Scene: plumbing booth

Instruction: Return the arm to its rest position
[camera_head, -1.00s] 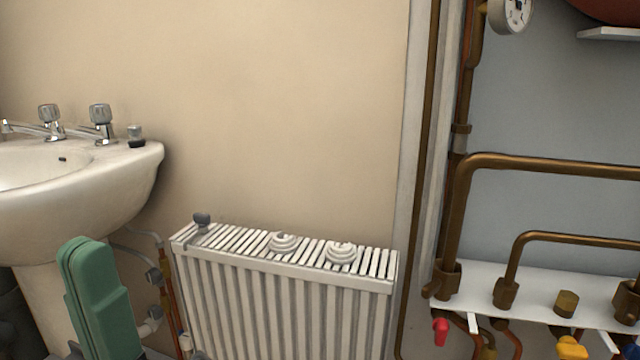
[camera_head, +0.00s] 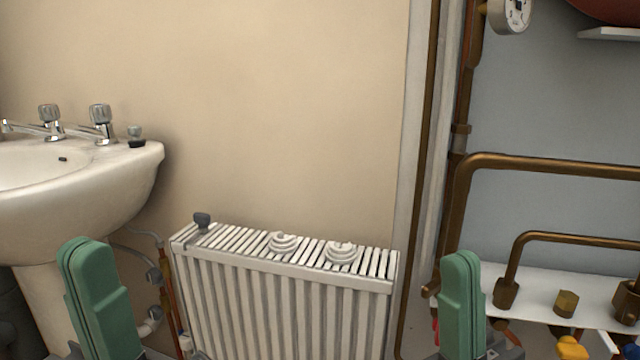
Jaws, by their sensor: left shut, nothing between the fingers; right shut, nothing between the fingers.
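My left gripper (camera_head: 88,255) stands upright at the lower left, in front of the washbasin's pedestal. Its green fingers are together with nothing between them. My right gripper (camera_head: 461,265) stands upright at the lower right, in front of the white pipe shelf. Its green fingers are also together and empty. It covers part of the shelf and the foot of a copper pipe. The arms behind both grippers are mostly below the picture edge.
A white washbasin (camera_head: 95,190) with taps is at the left. A white radiator (camera_head: 285,300) stands between my grippers, with two white ringed pieces on top. Copper pipes (camera_head: 550,165), the white shelf (camera_head: 540,290) and a yellow handle (camera_head: 572,347) are at the right.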

